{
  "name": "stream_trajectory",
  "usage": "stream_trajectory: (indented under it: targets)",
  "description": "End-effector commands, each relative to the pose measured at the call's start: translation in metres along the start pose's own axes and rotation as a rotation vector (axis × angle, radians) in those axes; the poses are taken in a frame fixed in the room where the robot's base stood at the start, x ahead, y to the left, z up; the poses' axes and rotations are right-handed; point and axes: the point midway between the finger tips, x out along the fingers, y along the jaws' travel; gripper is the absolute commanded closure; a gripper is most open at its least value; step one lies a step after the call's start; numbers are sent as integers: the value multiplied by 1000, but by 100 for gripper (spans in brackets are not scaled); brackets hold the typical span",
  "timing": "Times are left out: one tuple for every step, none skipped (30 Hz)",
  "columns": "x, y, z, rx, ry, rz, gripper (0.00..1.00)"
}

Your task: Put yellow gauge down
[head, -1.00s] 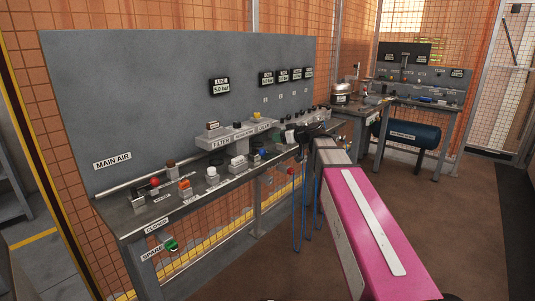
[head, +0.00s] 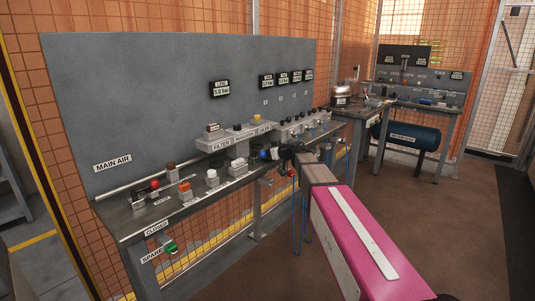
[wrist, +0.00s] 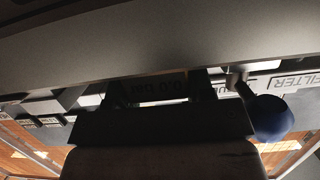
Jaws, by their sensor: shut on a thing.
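My gripper (head: 287,153) is over the front part of the long bench, right of the middle. In the wrist view my gripper (wrist: 158,92) is shut on a dark gauge (wrist: 160,86) with an upside-down "0.0 bar" display between the fingers. I take it as the yellow gauge, but no yellow shows on it; my gripper mostly hides it in the head view. A yellow part (head: 257,118) sits on the grey raised shelf (head: 228,138). I cannot tell whether the held gauge touches anything below.
A blue round knob (wrist: 271,118) is close beside my gripper. White blocks (head: 238,168), an orange part (head: 185,188) and a red knob (head: 155,184) stand along the bench (head: 135,221) to the left. A grey panel (head: 150,100) rises behind.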

Motion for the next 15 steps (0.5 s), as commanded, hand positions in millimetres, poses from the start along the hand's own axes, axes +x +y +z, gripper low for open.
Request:
stream_trajectory:
  targets:
    - [1, 0, 3, 1, 1, 0, 79]
    - [1, 0, 3, 1, 1, 0, 79]
    - [1, 0, 3, 0, 1, 0, 79]
    - [1, 0, 2, 0, 1, 0, 79]
    - [1, 0, 2, 0, 1, 0, 79]
    - [1, 0, 2, 0, 1, 0, 79]
    - [1, 0, 2, 0, 1, 0, 79]
    - [1, 0, 3, 0, 1, 0, 79]
    - [1, 0, 3, 0, 1, 0, 79]
    - [1, 0, 4, 0, 1, 0, 79]
    - [1, 0, 5, 0, 1, 0, 79]
    - [1, 0, 4, 0, 1, 0, 38]
    - [1, 0, 4, 0, 1, 0, 29]
    - [1, 0, 4, 0, 1, 0, 26]
    - [1, 0, 4, 0, 1, 0, 26]
